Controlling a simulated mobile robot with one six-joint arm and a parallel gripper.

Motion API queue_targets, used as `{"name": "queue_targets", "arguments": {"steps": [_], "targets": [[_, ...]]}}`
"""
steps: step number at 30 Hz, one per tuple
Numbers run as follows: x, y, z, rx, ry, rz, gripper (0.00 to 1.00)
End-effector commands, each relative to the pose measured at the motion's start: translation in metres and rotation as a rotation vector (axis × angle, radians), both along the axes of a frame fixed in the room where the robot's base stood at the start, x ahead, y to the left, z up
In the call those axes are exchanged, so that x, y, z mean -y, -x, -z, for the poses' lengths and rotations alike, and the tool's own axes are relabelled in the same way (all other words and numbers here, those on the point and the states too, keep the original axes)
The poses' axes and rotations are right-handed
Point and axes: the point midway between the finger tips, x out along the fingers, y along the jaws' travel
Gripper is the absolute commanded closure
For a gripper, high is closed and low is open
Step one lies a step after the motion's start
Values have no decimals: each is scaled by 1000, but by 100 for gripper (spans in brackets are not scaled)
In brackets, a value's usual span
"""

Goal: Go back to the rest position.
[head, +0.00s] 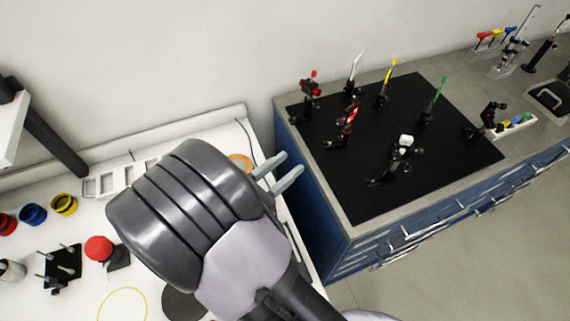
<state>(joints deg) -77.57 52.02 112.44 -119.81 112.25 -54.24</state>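My gripper (280,174) shows near the middle of the head view, at the end of my grey arm. Its two light grey fingers are apart, with nothing visible between them. The fingers point right, over the gap between the white bench and the blue cabinet. My arm hides part of the white bench.
A black breadboard (446,165) on the blue cabinet (318,215) holds several optical mounts and coloured upright parts. The white bench (80,302) carries a red knob (99,248), coloured rings and a small black post base (62,266). Floor is open at lower right.

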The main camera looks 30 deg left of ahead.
Motion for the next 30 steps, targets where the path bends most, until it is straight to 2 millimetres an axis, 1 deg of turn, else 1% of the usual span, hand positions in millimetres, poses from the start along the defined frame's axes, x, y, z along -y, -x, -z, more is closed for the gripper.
{"name": "queue_targets", "arguments": {"steps": [7, 9, 11, 13, 14, 15, 17, 18, 20, 21, 23, 24, 25, 26, 27, 29, 30], "targets": [[0, 0, 0, 0, 0, 0, 62], [4, -3, -2, -3, -12, 15, 62], [20, -10, -7, -16, -51, 73, 62], [59, -22, -17, -42, -150, 211, 62], [81, -27, -21, -56, -211, 292, 62], [115, -30, -27, -73, -307, 412, 62], [167, -26, -32, -90, -477, 607, 62], [200, -17, -34, -95, -608, 747, 62], [242, 3, -33, -83, -828, 957, 62], [263, 19, -31, -64, -982, 1090, 62], [284, 44, -27, -18, -1222, 1279, 62], [292, 59, -25, 26, -1393, 1397, 62], [295, 70, -24, 66, -1523, 1479, 62], [296, 78, -24, 112, -1655, 1556, 62], [295, 87, -25, 180, -1834, 1645, 62], [292, 94, -29, 290, -2094, 1747, 62], [289, 96, -33, 364, -2253, 1795, 62]]}}
